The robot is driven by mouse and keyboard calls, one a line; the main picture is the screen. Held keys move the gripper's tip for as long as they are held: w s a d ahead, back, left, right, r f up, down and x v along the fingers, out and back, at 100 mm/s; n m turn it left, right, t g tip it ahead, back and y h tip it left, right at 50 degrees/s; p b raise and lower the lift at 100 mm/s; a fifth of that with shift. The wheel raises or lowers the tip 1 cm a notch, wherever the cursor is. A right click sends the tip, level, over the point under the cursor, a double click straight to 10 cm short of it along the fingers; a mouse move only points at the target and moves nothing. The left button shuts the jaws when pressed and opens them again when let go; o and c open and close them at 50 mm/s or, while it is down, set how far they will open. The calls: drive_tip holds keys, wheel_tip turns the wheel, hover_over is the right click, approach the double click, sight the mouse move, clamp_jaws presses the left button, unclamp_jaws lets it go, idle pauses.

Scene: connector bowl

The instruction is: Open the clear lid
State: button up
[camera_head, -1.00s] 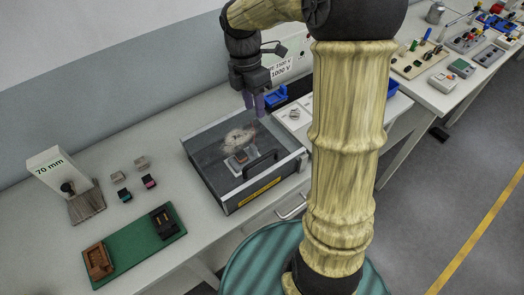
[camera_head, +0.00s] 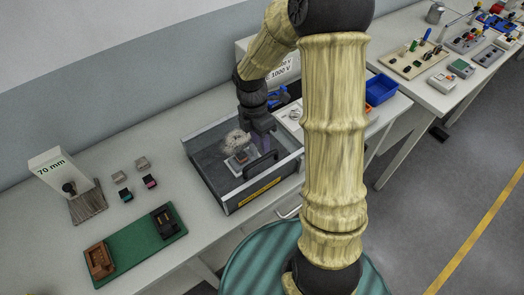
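The box with the clear lid (camera_head: 212,168) stands on the bench left of my arm. It has a grey frame, a yellow label (camera_head: 262,189) on its front and a black handle (camera_head: 262,163) near the front edge. Through the top I see a bowl-like pale thing and a small block (camera_head: 241,160) inside. The lid looks closed, though its clear surface is hard to make out. My gripper (camera_head: 262,148) points down over the right part of the box, close behind the handle.
A green mat (camera_head: 137,248) with a brown block and a black block lies at the front left. A 70 mm stand (camera_head: 60,172) and several small connectors (camera_head: 123,178) are left of the box. A blue bin (camera_head: 381,89) stands right of my arm.

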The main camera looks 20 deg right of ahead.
sight(263, 157)
drive_tip(key=f, duration=0.2)
drive_tip(key=s+f, duration=0.1)
drive_tip(key=f, duration=0.2)
drive_tip(key=shift+d+f, duration=0.1)
drive_tip(key=shift+d, duration=0.05)
clamp_jaws()
